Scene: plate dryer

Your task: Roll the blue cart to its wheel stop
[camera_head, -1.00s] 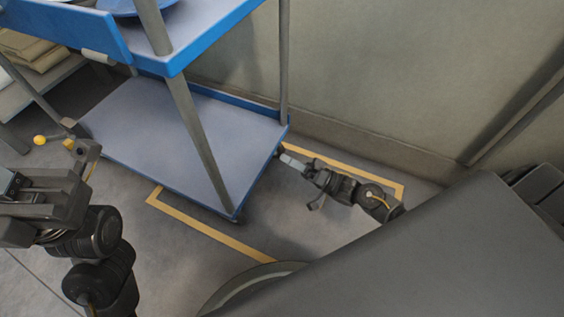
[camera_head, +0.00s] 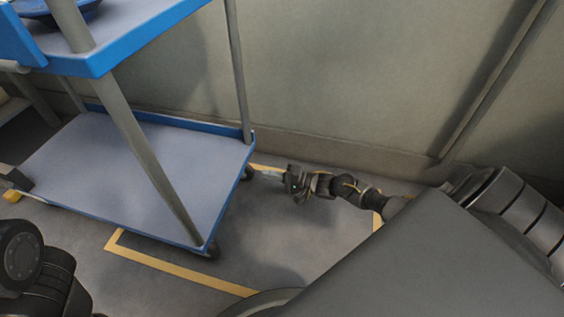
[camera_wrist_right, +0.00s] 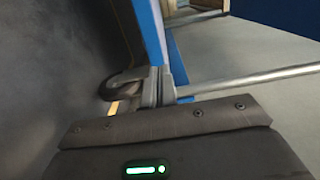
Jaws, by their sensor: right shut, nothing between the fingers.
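The blue cart (camera_head: 175,135) stands at the left in the head view. It has blue-edged grey shelves, grey posts and dark wheels. My right gripper (camera_head: 268,173) is low beside the lower shelf's right end, close to a wheel. It is shut and holds nothing; I cannot tell if it touches the cart. In the right wrist view, the shut fingers (camera_wrist_right: 160,86) are by the cart's blue edge (camera_wrist_right: 150,35). My left arm is at the left picture edge, and its fingertips are not clear. I cannot make out a wheel stop.
Yellow floor tape (camera_head: 180,268) outlines an area under and right of the cart. A wall (camera_head: 330,90) runs close behind it. Blue dishes (camera_head: 50,8) sit on the upper shelf. The taped floor right of the cart is clear except for my right arm.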

